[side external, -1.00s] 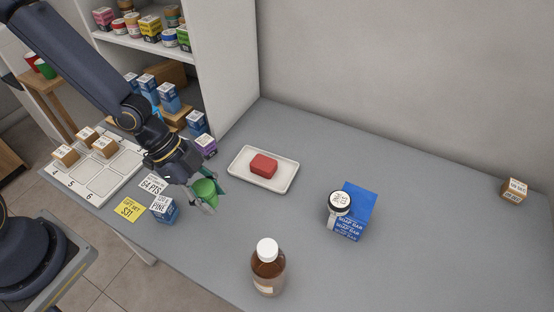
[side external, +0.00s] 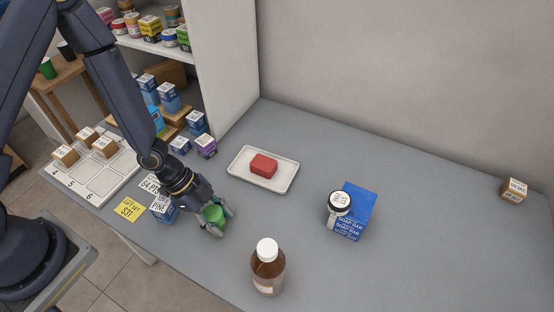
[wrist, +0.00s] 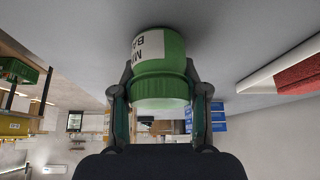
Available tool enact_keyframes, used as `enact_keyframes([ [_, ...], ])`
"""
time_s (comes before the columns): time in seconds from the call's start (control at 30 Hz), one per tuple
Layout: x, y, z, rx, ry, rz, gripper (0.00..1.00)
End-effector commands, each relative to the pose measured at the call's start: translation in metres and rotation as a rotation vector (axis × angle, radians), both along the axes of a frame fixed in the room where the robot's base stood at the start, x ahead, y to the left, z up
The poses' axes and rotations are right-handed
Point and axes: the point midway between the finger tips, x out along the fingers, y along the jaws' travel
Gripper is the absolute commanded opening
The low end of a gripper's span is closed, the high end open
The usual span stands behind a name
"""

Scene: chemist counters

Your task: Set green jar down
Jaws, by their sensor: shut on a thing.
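The green jar (side external: 213,215) is between the fingers of my gripper (side external: 214,224), low over the grey counter at its left part. My gripper is shut on the jar. In the wrist view the green jar (wrist: 160,72) fills the space between the two fingers (wrist: 160,95), and part of a white label with dark letters shows. I cannot tell whether the jar's bottom touches the counter.
A brown bottle (side external: 268,270) stands in front. A blue box (side external: 353,212) with a white-lidded jar (side external: 339,204) is farther right. Cards and a small blue box (side external: 163,210) lie left.

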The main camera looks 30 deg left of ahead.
Motion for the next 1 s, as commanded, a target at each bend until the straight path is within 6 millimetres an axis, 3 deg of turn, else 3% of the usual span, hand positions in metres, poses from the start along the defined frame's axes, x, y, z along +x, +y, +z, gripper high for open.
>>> enact_keyframes([
  [0.23,0.0,0.0,-0.002,0.0,0.001,0.0,0.09],
  [0.27,0.0,0.0,-0.002,0.0,0.001,0.0,0.46],
  [0.5,0.0,0.0,-0.002,0.0,0.001,0.0,0.69],
  [0.8,0.0,0.0,0.0,0.0,0.0,0.001,0.69],
  [1.0,0.0,0.009,0.016,-0.003,-0.001,0.006,0.69],
])
